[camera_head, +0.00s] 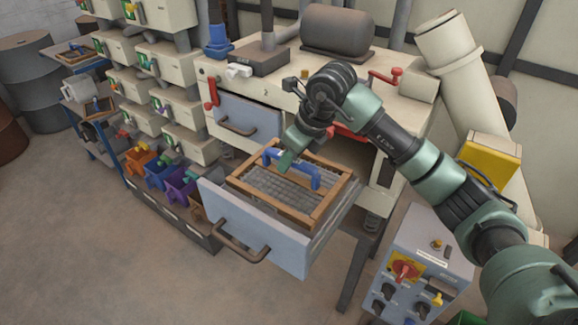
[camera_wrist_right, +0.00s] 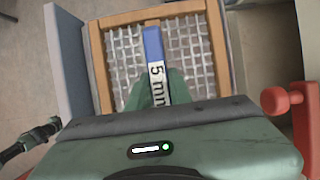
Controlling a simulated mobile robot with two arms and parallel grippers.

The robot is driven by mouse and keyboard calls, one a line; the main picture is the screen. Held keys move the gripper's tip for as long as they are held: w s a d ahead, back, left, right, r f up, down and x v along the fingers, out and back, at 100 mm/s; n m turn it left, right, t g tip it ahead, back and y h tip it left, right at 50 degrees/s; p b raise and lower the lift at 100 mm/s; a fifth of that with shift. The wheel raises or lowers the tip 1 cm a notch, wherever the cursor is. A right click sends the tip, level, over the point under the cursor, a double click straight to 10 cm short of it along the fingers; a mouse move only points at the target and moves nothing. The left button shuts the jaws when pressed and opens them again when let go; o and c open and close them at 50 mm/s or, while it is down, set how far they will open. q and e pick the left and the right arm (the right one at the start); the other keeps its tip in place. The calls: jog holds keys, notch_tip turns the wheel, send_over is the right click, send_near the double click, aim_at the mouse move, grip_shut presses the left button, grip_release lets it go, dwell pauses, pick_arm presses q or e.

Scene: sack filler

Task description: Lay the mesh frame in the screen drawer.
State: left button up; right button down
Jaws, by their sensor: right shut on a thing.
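The mesh frame (camera_head: 328,206) is a wooden rectangle with grey wire mesh and a blue handle (camera_head: 305,178) across it. It lies roughly level within the outline of the pulled-out screen drawer (camera_head: 252,232), close to its rim; I cannot tell whether it rests on the drawer or is just above it. My right gripper (camera_head: 284,160) is shut on the blue handle. In the right wrist view the mesh frame (camera_wrist_right: 117,60) shows below the gripper (camera_wrist_right: 155,95), and the handle (camera_wrist_right: 153,45) carries a "5 mm" label. My left gripper is not in view.
A shut blue-grey drawer (camera_head: 250,120) and red levers (camera_head: 211,92) are on the cream machine behind. Coloured bins (camera_head: 160,172) stand to the left. A grey control box (camera_head: 420,262) stands front right. The floor at the front left is clear.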

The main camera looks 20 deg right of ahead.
aim_at(289, 173)
notch_tip(289, 173, down, 2)
jog(key=shift+f+p, duration=0.2)
jog(key=shift+p, duration=0.15)
jog(key=shift+w+f, duration=0.1)
jog(key=shift+f, duration=0.3)
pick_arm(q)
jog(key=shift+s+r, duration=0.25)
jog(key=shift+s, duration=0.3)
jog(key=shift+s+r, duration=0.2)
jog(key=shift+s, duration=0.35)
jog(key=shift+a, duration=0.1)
pick_arm(e)
jog(key=c, duration=1.3)
grip_release()
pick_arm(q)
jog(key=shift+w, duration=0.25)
